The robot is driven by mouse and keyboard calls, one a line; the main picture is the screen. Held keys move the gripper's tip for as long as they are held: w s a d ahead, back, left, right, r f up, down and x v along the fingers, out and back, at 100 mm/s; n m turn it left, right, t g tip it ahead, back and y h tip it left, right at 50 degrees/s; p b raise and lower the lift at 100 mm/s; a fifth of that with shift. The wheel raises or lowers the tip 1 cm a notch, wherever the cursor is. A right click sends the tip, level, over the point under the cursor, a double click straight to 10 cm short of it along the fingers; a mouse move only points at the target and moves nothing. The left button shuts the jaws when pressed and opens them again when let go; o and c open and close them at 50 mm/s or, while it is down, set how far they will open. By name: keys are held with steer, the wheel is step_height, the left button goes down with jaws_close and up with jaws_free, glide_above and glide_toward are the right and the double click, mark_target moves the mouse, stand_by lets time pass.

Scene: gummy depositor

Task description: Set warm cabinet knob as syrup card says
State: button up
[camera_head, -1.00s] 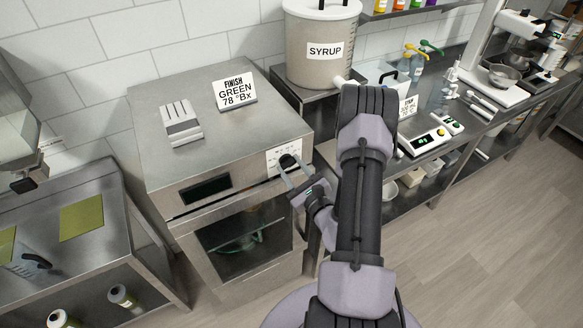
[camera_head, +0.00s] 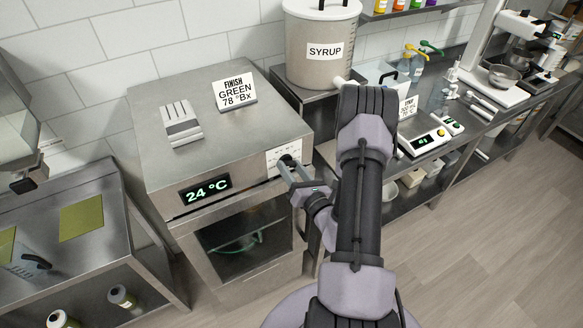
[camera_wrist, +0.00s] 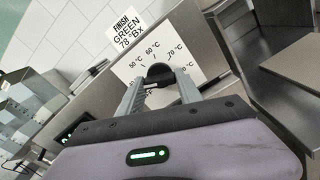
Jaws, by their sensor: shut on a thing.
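The warm cabinet (camera_head: 165,95) is a steel box with a glass door. Its display (camera_head: 205,190) is lit and reads 24 °C. The black knob (camera_head: 287,159) sits on a white dial plate (camera_head: 273,163) at the front right; in the wrist view the knob (camera_wrist: 160,73) has marks around it, with 50, 60 and 70 °C legible. My gripper (camera_wrist: 160,80) is shut on the knob, one finger on each side; it also shows in the head view (camera_head: 291,166). The knob's exact setting is unclear. A small card (camera_head: 407,107) stands behind the scale, its print too small to read surely.
A card reading FINISH GREEN 78 °Bx (camera_head: 235,95) and a slotted metal block (camera_head: 181,122) stand on the cabinet. A SYRUP pot (camera_head: 320,65) stands behind right. A scale (camera_head: 425,140) sits on the right counter. A bench (camera_head: 82,255) is at left.

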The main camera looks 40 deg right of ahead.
steer(key=m, duration=0.3)
steer(key=shift+r+m+p, duration=0.15)
steer(key=shift+m+p, duration=0.2)
steer(key=shift+m, duration=0.05)
steer(key=m+p, duration=0.1)
steer(key=m, duration=0.3)
steer(key=shift+m, duration=0.3)
steer(key=m+p, duration=0.1)
steer(key=m, duration=0.3)
steer(key=m+p, duration=0.1)
steer(key=m, duration=0.3)
steer(key=shift+p, duration=0.3)
steer(key=m+p, duration=0.1)
steer(key=m, duration=0.4)
steer(key=shift+d+m+p, duration=0.1)
steer(key=shift+m+p, duration=0.4)
steer(key=shift+m, duration=1.9)
